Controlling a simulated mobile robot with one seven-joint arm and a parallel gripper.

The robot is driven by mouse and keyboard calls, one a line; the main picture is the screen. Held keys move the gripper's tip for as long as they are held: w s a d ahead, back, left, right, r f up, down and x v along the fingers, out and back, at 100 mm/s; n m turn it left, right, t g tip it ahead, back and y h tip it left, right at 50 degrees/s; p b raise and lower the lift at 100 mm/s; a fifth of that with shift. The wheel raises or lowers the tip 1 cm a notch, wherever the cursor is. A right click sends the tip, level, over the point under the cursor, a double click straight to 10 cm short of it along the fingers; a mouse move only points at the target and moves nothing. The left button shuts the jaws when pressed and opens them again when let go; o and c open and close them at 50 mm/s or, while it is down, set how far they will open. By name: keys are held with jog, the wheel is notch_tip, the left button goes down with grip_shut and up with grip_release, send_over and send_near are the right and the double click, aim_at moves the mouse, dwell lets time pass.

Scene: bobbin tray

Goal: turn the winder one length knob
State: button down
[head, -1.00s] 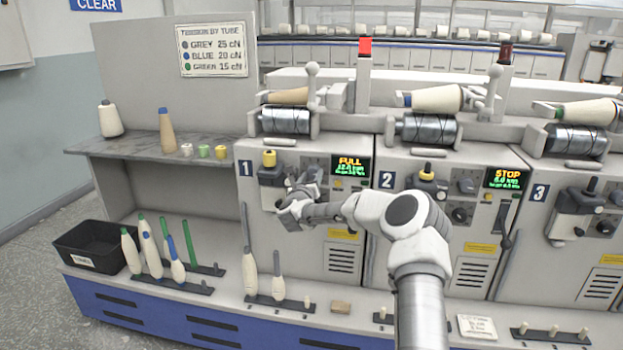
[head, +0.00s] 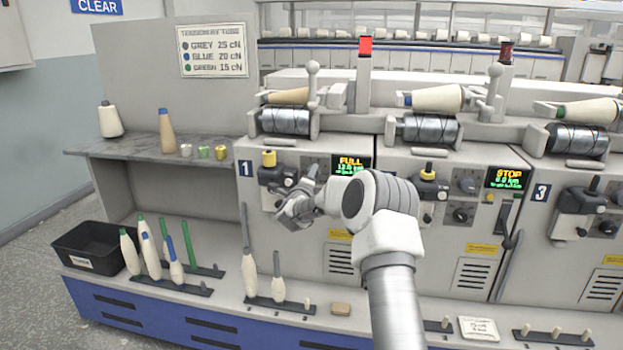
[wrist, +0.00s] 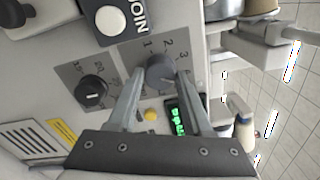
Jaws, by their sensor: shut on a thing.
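Winder one (head: 247,210), marked 1, stands left of winder two. Its length knob (wrist: 160,73) is a grey round knob on a dial plate marked 1, 2, 3. In the wrist view my gripper (wrist: 160,77) is shut on this knob, with one finger on each side. In the head view my gripper (head: 311,176) is at the front of winder one, and its hand and wrist hide much of the knob area. The winder's display (head: 352,165) reads FULL above a smaller line that I cannot read surely; it also shows between the fingers (wrist: 178,120).
A second, black knob (wrist: 92,92) is beside the gripped one, and a yellow button (wrist: 151,114) is close to the fingers. A red lamp (head: 365,47) stands above winder one. Cones and tubes on pegs (head: 278,300) stand on the ledge below.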

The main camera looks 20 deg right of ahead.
jog(key=n+p, duration=0.4)
jog(key=n, duration=2.1)
jog(key=shift+n, duration=0.4)
jog(key=shift+d, duration=0.1)
jog(key=shift+c, duration=1.6)
grip_release()
jog(key=shift+s, duration=0.1)
jog(key=p+v, duration=0.2)
jog(key=v, duration=1.5)
jog(key=shift+p, duration=0.35)
